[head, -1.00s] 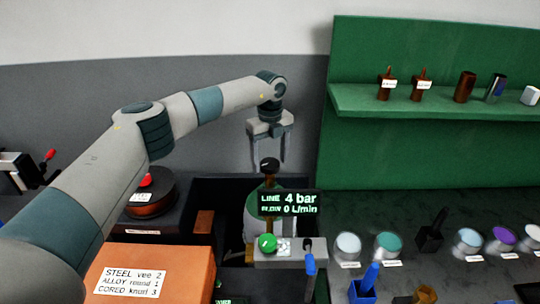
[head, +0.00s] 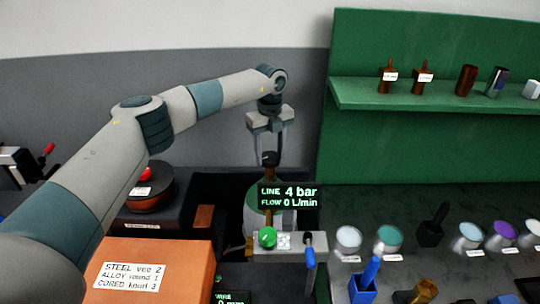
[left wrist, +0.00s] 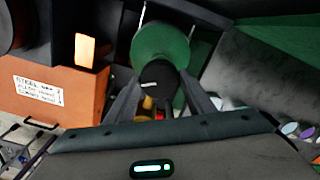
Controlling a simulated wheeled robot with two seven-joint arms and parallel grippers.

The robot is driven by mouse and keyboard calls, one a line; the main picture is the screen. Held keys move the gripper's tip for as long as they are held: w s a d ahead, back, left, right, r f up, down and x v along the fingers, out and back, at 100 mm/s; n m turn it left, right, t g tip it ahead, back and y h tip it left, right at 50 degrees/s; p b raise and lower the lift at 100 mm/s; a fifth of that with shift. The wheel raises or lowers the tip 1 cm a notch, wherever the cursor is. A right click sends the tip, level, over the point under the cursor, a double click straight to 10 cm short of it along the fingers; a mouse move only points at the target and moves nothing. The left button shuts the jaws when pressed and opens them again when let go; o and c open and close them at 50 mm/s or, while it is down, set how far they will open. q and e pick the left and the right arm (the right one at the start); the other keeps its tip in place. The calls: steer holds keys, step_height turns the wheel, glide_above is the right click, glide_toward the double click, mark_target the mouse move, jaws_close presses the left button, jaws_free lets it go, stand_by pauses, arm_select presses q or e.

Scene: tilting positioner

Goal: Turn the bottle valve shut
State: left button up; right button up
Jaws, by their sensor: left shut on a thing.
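The bottle valve's dark round knob (head: 270,158) sits on top of a green-shouldered gas bottle (head: 250,212). In the left wrist view the knob (left wrist: 158,76) is black with a pale mark, in front of the green bottle top (left wrist: 160,46). My left gripper (head: 268,160) comes down from above and is shut on the knob, one finger on each side. A display in front of the bottle reads LINE 4 bar, FLOW 0 L/min (head: 289,197) and hides part of the bottle. My right gripper is not in view.
A panel with a green knob (head: 267,237) and a blue-handled lever (head: 309,255) stands in front of the bottle. An orange box (head: 150,275) is at left, a wire spool (head: 150,192) behind it. Lidded jars stand on the right bench, below a green shelf (head: 440,95).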

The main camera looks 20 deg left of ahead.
arm_select(q)
steer(key=m+b, duration=0.5)
steer(key=b, duration=0.1)
steer(key=shift+f, duration=0.2)
steer(key=m+b, duration=0.3)
steer(key=m, duration=0.1)
steer(key=shift+r+m+b, duration=0.15)
steer(key=shift+m+b, duration=0.15)
steer(key=m+b, duration=0.1)
steer(key=m, duration=0.1)
steer(key=shift+r+m, duration=0.1)
steer(key=shift+m, duration=0.3)
steer(key=m, duration=0.3)
steer(key=shift+m+b, duration=0.3)
steer(key=shift+b, duration=0.1)
steer(key=m, duration=0.3)
steer(key=shift+m, duration=0.3)
steer(key=shift+r+m, duration=0.1)
steer(key=shift+m, duration=1.6)
steer(key=o, duration=1.1)
